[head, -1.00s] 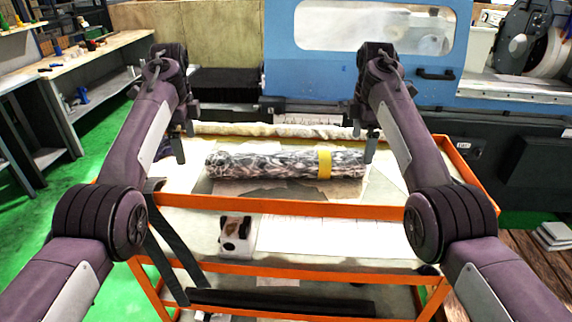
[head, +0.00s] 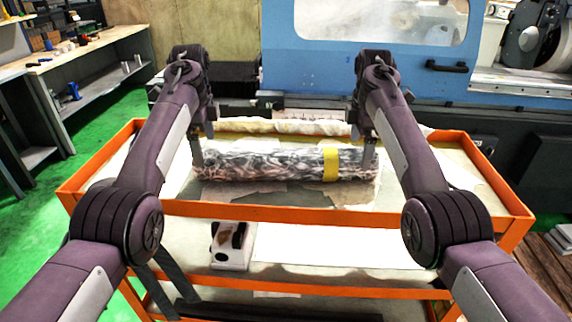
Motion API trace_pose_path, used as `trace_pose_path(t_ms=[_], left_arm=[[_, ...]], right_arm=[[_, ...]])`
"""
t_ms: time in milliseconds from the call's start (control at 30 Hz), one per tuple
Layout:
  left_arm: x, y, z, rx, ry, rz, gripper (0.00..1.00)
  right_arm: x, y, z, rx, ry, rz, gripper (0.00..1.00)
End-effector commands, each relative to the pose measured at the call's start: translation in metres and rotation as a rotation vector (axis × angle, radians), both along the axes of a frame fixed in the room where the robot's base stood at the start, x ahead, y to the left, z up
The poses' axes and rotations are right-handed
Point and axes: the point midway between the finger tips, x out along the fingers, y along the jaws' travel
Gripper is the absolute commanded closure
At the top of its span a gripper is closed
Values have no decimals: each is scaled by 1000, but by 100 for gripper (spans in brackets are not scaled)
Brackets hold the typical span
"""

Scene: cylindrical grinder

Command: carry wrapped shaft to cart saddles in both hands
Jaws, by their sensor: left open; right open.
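The wrapped shaft (head: 265,163) is a long roll in grey-and-white wrap with a yellow band (head: 331,163) near its right end. It lies level on the top shelf of the orange-framed cart (head: 270,212), on pale sheeting; saddles under it cannot be made out. My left gripper (head: 197,150) is open at the shaft's left end, its finger overlapping the wrap in the picture. My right gripper (head: 368,155) is open at the right end, just right of the yellow band. Whether either finger touches the shaft I cannot tell.
The blue grinder (head: 375,62) stands behind the cart. A workbench (head: 85,50) is at the left over green floor (head: 95,140). The lower shelf holds a small black-and-white box (head: 232,247) and a white sheet (head: 335,245).

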Motion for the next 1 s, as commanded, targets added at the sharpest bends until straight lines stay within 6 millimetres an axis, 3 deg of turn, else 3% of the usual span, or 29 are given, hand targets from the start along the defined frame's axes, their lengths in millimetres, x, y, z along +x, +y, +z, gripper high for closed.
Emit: trace_pose_path(t_ms=[200, 400, 767, 1000], left_arm=[[-1, 0, -36, 0, 2, 0, 0], [0, 0, -57, 0, 1, 0, 0], [0, 0, -63, 1, 0, -1, 0], [0, 0, -62, 0, 0, -1, 28]], right_arm=[[0, 0, -36, -1, 2, 2, 0], [0, 0, -56, 0, 0, 1, 0], [0, 0, -62, -1, 0, 1, 0], [0, 0, -62, -1, 0, 1, 28]])
